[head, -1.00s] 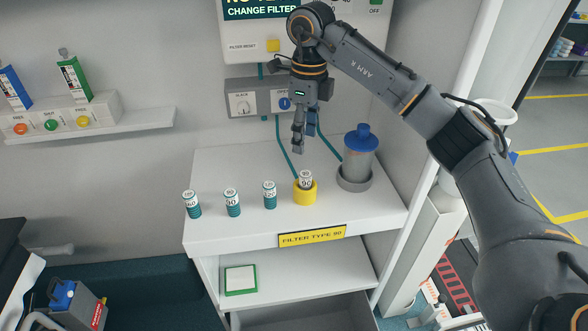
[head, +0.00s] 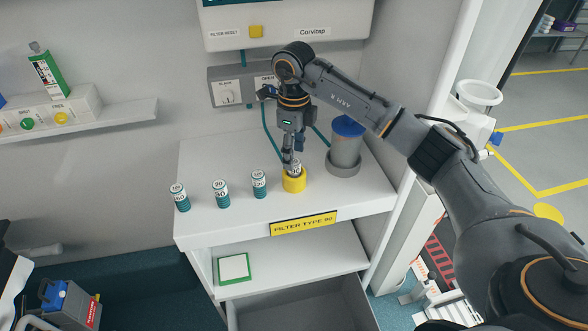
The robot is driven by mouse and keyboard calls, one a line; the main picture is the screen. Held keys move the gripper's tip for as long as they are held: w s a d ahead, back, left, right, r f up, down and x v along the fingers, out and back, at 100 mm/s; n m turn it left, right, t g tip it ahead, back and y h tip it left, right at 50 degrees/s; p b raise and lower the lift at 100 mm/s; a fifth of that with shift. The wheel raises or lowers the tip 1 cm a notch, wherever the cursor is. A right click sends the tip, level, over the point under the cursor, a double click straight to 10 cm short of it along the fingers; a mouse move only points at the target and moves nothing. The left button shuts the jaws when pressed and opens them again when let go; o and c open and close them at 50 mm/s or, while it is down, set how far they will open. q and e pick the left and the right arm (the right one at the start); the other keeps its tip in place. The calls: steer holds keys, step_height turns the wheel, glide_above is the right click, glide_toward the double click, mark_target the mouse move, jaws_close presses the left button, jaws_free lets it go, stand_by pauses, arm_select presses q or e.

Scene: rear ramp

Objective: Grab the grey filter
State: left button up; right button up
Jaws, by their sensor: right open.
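The grey filter (head: 298,167) with a white numbered top stands upright in a yellow ring holder (head: 294,184) on the white counter. My right gripper (head: 291,163) points down right at the filter's top. Its fingers are open and hide part of the filter. I cannot tell whether they touch it. My left gripper is not in view.
Three teal filters (head: 221,193) stand in a row to the left on the counter (head: 230,228). A blue-lidded canister (head: 346,145) stands close to the right of my gripper. A yellow "FILTER TYPE 90" sign (head: 303,223) is on the front edge. An open drawer (head: 300,305) is below.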

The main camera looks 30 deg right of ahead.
mark_target(295, 161)
step_height(295, 161, down, 2)
steer(key=shift+d+f, duration=0.15)
steer(key=shift+f, duration=0.35)
steer(key=shift+c, duration=0.8)
steer(key=c, duration=1)
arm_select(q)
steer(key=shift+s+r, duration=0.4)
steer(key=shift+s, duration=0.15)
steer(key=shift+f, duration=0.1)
arm_select(e)
steer(key=shift+r, duration=0.15)
